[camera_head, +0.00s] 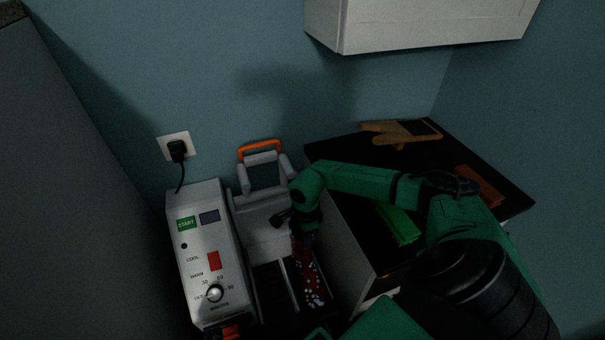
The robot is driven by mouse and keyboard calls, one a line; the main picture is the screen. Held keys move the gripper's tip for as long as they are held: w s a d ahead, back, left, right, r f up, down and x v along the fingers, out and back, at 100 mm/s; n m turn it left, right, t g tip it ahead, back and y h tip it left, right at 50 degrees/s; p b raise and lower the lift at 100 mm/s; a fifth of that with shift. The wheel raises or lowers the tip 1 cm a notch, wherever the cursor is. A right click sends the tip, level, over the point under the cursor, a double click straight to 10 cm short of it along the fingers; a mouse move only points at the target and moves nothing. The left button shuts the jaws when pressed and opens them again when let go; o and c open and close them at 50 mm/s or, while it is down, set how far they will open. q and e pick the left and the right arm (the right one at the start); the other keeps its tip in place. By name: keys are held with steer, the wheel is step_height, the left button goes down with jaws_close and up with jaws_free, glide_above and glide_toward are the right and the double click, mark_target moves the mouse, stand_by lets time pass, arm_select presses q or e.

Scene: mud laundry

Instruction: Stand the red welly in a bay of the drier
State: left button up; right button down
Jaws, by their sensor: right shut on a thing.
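The red welly (311,283), dark red with pale spots, hangs below my right gripper (303,233). My right gripper is shut on its upper end. The drier has a pale control panel (203,247) at the left and dark bays beside it, split by a light divider (291,285). The welly is over or in the bay to the right of the divider. I cannot tell whether its sole touches the bay floor. My gripper and arm hide the welly's top. My left gripper is not in view.
A black-topped cabinet (345,157) stands right of the drier, with a wooden item (400,133), a green block (398,224) and a brown block (478,186) on it. A white wall cupboard (425,25) hangs above. A black plug (177,149) sits in the wall socket.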

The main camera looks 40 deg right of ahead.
steer(key=shift+f+b, duration=0.7)
steer(key=shift+f, duration=1.3)
steer(key=c, duration=1)
jaws_free()
steer(key=shift+o, duration=0.2)
steer(key=shift+r, duration=0.1)
